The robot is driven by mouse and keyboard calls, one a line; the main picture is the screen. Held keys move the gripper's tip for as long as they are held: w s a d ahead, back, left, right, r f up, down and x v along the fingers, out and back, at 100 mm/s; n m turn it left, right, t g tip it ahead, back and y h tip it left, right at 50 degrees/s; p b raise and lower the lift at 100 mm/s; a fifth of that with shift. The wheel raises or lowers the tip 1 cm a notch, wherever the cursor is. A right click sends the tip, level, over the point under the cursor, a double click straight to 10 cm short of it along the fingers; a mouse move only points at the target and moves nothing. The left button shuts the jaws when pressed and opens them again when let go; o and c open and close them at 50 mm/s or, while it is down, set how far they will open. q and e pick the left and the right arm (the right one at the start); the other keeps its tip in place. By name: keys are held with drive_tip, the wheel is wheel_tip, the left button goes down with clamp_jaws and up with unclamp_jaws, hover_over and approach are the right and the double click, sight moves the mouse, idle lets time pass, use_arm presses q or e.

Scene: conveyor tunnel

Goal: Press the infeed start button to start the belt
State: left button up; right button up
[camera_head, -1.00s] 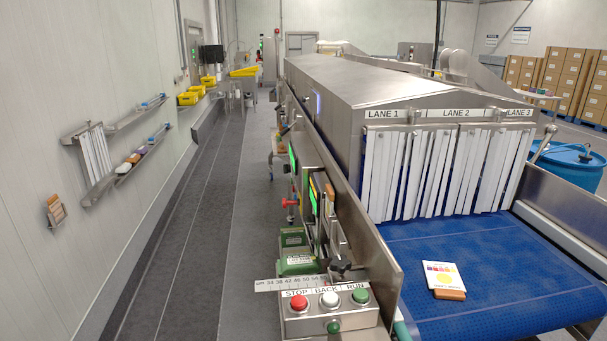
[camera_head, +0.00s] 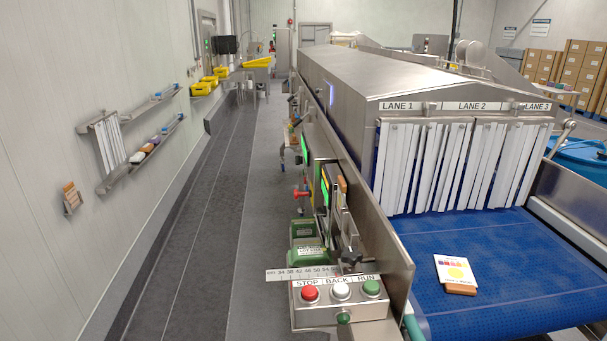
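A metal control box (camera_head: 316,316) sits at the near end of the conveyor's left side. Its top carries a red button (camera_head: 310,293) under STOP, a white button (camera_head: 341,290) under BACK and a green button (camera_head: 371,287) under RUN. Another green button (camera_head: 344,318) is on the box's front face. The blue belt (camera_head: 500,290) runs toward white strip curtains (camera_head: 455,165) under the lane labels. A card on a brown block (camera_head: 456,272) lies on the belt. Neither of my grippers shows in the view.
A ruler strip (camera_head: 300,274) lies behind the buttons. Green housings (camera_head: 308,255) and a red knob (camera_head: 302,194) stand along the conveyor's side. The grey aisle floor (camera_head: 230,250) on the left is clear. Shelves (camera_head: 140,160) hang on the left wall.

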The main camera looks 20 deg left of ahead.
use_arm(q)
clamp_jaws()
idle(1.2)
